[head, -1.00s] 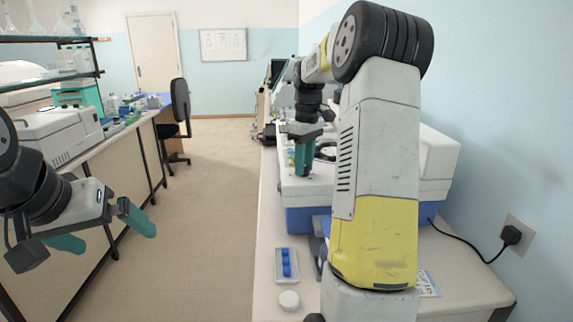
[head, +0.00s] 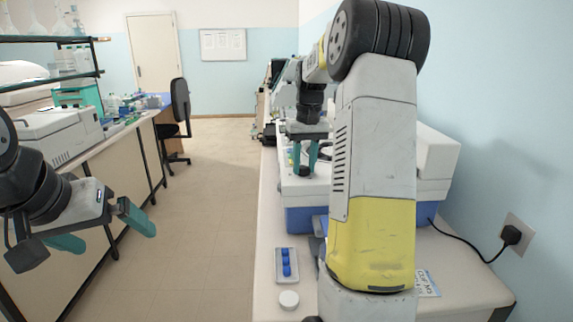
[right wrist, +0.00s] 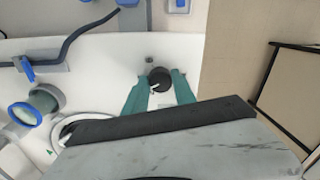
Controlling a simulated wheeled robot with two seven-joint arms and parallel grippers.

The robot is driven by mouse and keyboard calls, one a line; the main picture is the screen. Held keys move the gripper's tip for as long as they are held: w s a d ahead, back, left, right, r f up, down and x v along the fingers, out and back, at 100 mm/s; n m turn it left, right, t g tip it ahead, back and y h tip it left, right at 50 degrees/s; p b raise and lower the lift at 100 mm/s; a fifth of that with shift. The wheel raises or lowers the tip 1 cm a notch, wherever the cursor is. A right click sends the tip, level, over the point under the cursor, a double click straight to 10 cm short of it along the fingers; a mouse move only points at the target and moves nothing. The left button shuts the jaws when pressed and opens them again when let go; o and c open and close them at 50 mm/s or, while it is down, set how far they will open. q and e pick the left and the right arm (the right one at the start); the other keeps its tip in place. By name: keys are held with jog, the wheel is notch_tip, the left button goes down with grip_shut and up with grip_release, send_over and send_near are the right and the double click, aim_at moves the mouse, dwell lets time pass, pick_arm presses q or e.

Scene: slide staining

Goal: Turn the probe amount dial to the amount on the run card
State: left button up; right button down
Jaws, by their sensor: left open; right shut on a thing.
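A small black round dial (right wrist: 159,79) with a white pointer mark stands on the white machine (head: 292,187) on the right bench. My right gripper (right wrist: 160,86) points down at it, with one teal finger on each side, shut on the dial. In the head view my right gripper (head: 304,168) is above the front part of the machine. A printed card (head: 427,284) lies on the bench, partly hidden by my right arm; its text is too small to read for an amount. My left gripper (head: 100,231) is open and empty over the aisle at the left.
A tray with blue pieces (head: 277,277) and a white round lid (head: 289,300) lie on the near bench. In the wrist view a blue-rimmed tube (right wrist: 25,113) and a dark hose (right wrist: 92,28) are near the dial. A power cord (head: 470,249) runs to the wall.

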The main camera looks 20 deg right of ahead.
aim_at(305, 167)
jog(key=shift+m, duration=2.2)
jog(key=c, duration=1)
grip_release()
notch_tip(305, 167, up, 7)
jog(key=shift+d, duration=0.15)
jog(key=shift+s+r, duration=0.1)
jog(key=shift+r, duration=0.3)
